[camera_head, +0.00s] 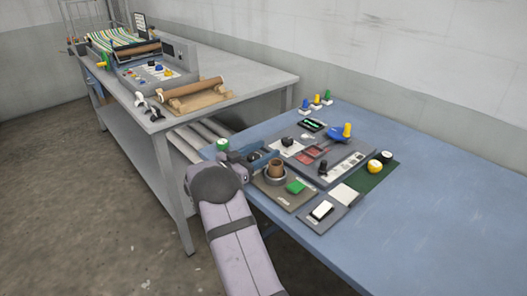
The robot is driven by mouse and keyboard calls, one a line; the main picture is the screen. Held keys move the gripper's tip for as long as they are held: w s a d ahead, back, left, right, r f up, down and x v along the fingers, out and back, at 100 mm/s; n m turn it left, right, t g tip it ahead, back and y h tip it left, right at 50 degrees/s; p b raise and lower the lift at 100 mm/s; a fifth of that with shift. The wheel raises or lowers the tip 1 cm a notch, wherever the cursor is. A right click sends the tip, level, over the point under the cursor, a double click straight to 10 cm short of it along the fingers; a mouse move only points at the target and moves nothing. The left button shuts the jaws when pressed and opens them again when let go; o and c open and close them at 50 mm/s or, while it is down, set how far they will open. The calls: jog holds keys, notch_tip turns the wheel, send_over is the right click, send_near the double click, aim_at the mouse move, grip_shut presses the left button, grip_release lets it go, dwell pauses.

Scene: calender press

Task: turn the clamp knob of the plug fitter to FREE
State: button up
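The grey panel (345,168) on the blue table seems to be the plug fitter. It carries a dark knob (322,168) near its front edge and another dark knob (287,142) on a white plate further back. Labels are too small to read, so I cannot tell which is the clamp knob or where it points. A blue lever with a yellow knob (347,130) stands at its back right. My arm reaches in from the bottom; my gripper (256,156) is low at the panel's left end, partly hidden by my wrist. Its fingers are too small to read as open or shut.
Yellow pieces (374,166) lie on a green mat. Several coloured pegs (316,100) stand at the back. The blue table's right side is clear. A grey bench (240,75) holds the press.

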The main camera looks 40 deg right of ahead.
jog(key=c, duration=0.9)
jog(key=shift+o, duration=0.2)
jog(key=shift+r+n+t, duration=0.1)
jog(key=shift+n+t, duration=0.2)
jog(key=shift+t, duration=0.1)
jog(key=shift+w+n+t, duration=0.15)
jog(key=shift+n+t, duration=0.15)
jog(key=shift+w+a+n+t+y, duration=0.1)
jog(key=shift+w+n+t+y, duration=0.1)
jog(key=shift+n+t, duration=0.5)
jog(key=shift+w+n+t+y, duration=0.2)
jog(key=shift+n+t, duration=0.1)
jog(key=shift+t, duration=0.7)
jog(key=o, duration=1)
jog(key=shift+o, duration=0.2)
